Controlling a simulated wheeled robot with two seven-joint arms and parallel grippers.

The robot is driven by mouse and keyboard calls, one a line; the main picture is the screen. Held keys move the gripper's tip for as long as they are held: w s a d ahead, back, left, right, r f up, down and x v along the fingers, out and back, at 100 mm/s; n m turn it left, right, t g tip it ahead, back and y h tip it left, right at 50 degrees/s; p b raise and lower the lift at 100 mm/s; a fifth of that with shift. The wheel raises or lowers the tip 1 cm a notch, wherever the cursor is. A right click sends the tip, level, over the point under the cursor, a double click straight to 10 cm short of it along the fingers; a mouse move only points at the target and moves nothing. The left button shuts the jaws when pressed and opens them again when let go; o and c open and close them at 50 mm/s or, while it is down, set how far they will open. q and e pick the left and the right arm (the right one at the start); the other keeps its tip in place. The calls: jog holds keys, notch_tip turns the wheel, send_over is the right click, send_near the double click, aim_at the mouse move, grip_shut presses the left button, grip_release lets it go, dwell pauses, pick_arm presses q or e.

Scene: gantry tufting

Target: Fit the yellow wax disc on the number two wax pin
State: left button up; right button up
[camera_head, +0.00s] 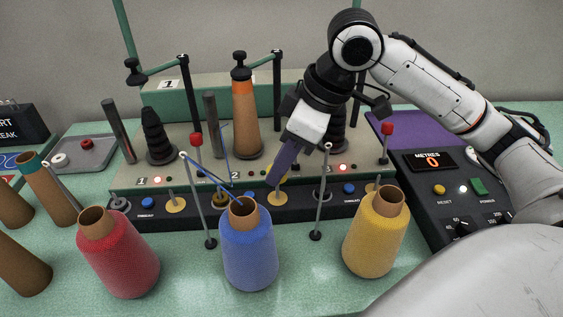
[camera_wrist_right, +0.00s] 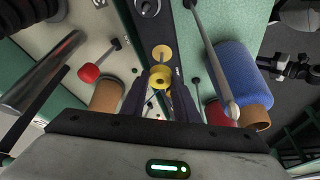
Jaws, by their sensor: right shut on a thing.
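My right gripper (camera_head: 272,182) reaches down at station 2 of the machine. Its dark fingers also show in the right wrist view (camera_wrist_right: 160,90). They are shut on the yellow wax disc (camera_wrist_right: 160,76), which has a dark centre hole. In the head view the disc is mostly hidden by the fingers. Just in front of the fingers, a yellow round piece (camera_head: 277,198) sits at the number two wax pin's place on the dark front rail. Another yellow round piece (camera_wrist_right: 162,52) shows beyond the held disc in the wrist view. I cannot tell whether the disc touches the pin. My left gripper is not in view.
Red (camera_head: 119,253), blue (camera_head: 249,247) and yellow (camera_head: 375,232) yarn cones stand in front of the rail (camera_head: 150,217). Thin guide rods (camera_head: 322,195) rise close to the gripper. An orange-banded brown cone (camera_head: 245,115) stands behind it. A control box (camera_head: 445,190) is at the right.

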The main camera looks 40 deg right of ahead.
aim_at(282, 180)
jog(key=shift+f+b, duration=0.9)
jog(key=shift+b, duration=0.15)
jog(key=shift+f+b, duration=0.65)
jog(key=shift+b, duration=0.2)
jog(key=shift+f, duration=0.5)
jog(key=shift+f, duration=0.15)
jog(key=o, duration=1.1)
